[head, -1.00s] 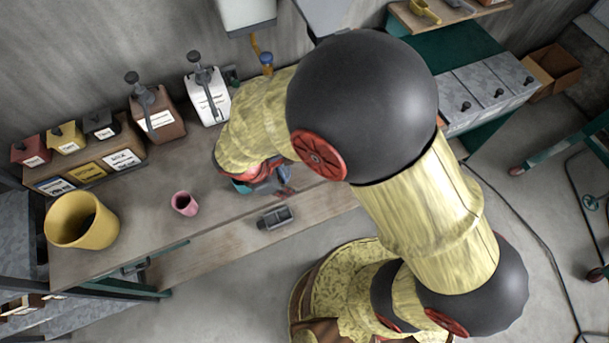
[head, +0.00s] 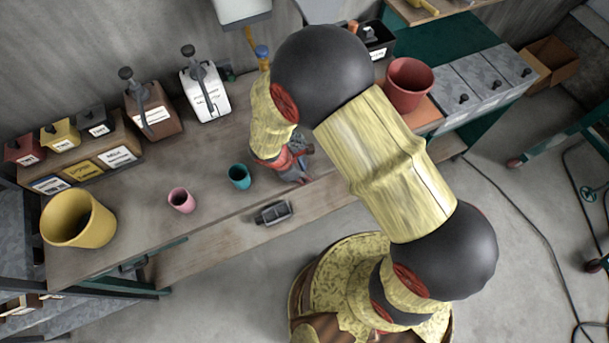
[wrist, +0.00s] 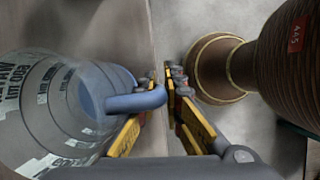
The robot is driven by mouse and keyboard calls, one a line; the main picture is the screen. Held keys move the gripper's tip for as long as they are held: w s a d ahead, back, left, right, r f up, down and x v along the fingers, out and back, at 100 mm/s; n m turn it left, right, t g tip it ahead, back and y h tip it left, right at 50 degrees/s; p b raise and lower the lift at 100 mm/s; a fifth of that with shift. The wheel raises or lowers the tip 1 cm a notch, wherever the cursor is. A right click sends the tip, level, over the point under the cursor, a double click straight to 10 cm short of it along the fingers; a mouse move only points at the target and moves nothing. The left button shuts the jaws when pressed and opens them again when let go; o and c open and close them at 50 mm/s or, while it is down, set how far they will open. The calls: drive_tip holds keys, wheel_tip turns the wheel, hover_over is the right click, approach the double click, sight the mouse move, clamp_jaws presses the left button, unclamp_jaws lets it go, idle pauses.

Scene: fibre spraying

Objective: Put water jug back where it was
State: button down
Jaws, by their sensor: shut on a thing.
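The water jug (wrist: 50,112) fills the left of the wrist view, grey with a printed label and a blue-grey rim and handle (wrist: 138,101). My gripper (wrist: 163,85) is shut on that handle, with its yellow and dark fingers on either side of it. In the head view my gripper (head: 297,165) is over the workbench, right of the teal cup. The jug cannot be made out there; my arm covers that area.
A brown ribbed object (wrist: 280,60) is close to my fingers on the right. A red pot (head: 408,84) stands right.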

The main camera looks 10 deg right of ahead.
drive_tip(key=shift+f, duration=0.15)
drive_tip(key=c, duration=2)
unclamp_jaws()
drive_tip(key=shift+o, duration=0.4)
drive_tip(key=p+v, duration=0.1)
drive_tip(key=v, duration=1.1)
drive_tip(key=shift+r, duration=0.25)
